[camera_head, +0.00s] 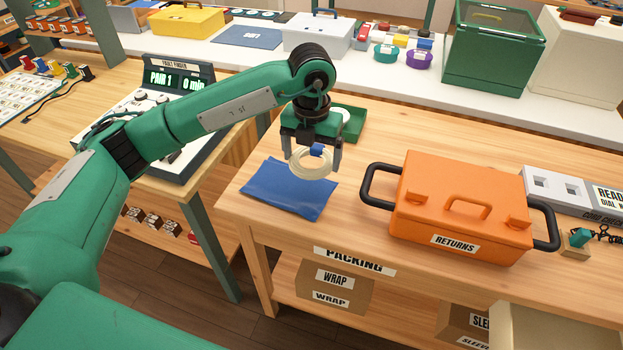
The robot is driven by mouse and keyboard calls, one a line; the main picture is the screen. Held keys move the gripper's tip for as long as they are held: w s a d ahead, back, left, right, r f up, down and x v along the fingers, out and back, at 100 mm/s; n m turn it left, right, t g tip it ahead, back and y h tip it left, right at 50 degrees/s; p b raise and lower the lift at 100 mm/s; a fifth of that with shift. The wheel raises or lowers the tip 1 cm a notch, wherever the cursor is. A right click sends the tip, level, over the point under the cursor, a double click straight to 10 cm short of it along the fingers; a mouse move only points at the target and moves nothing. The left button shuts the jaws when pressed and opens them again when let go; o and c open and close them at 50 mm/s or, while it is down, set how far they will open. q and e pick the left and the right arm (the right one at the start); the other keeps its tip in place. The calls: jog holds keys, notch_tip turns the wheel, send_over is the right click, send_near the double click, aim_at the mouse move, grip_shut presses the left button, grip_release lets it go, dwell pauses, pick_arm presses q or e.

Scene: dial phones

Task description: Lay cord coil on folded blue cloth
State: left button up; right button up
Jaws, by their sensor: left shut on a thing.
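The cord coil (308,174) is a cream ring with a small blue piece at its top. My left gripper (312,158) points down and is shut on the coil. It holds the coil over the right upper part of the folded blue cloth (279,193). The cloth lies flat near the left end of the packing table (335,228). Whether the coil touches the cloth is hard to tell; it looks a little above it. My right gripper is not in view.
An orange returns case (462,205) with black side handles stands right of the cloth. A green tray (352,124) sits behind the gripper. The fault finder console (165,100) is on the left table. Bare tabletop lies between cloth and case.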

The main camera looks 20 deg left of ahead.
aim_at(312, 193)
pick_arm(q)
notch_tip(312, 193, down, 8)
jog(key=shift+r, duration=0.25)
jog(key=shift+f, duration=0.2)
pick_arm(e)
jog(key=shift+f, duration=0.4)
pick_arm(q)
jog(key=shift+f, duration=0.1)
jog(key=shift+f, duration=0.25)
jog(key=shift+s+f+b, duration=0.1)
jog(key=shift+f+b, duration=0.2)
jog(key=shift+b, duration=0.15)
jog(key=o, duration=0.8)
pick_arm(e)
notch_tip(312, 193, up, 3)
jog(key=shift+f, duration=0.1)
